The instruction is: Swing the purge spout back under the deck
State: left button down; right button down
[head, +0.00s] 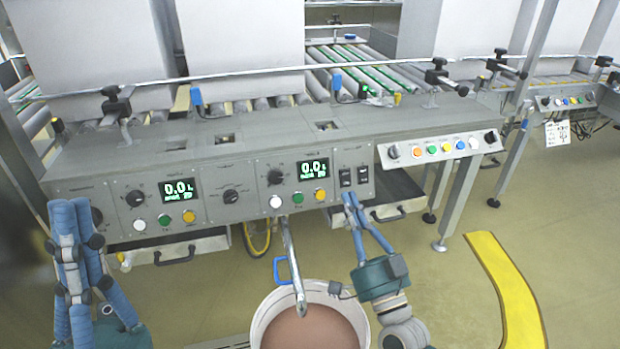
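The purge spout (294,262) is a bare metal tube. It comes down from beneath the front edge of the deck (268,137), and its lower end is over a white bucket (260,328). A blue loop handle (278,268) sits beside the spout on its left. My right gripper (351,197) is right of the spout, apart from it, its blue fingers together and pointing up at the panel edge below the black switches. I see nothing between them. My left gripper (71,207) is at the far left before the panel, fingers side by side, with nothing visible in them.
The control panel (234,205) has two lit displays, knobs and coloured buttons. Open drawers (176,246) hang below it. A yellow curved floor strip (508,285) lies at right. The bucket holds brownish material. Large white boxes (243,35) stand behind the deck on rollers.

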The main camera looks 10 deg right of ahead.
aim_at(284, 220)
jog(key=k+l, duration=0.1)
jog(key=k, duration=0.9)
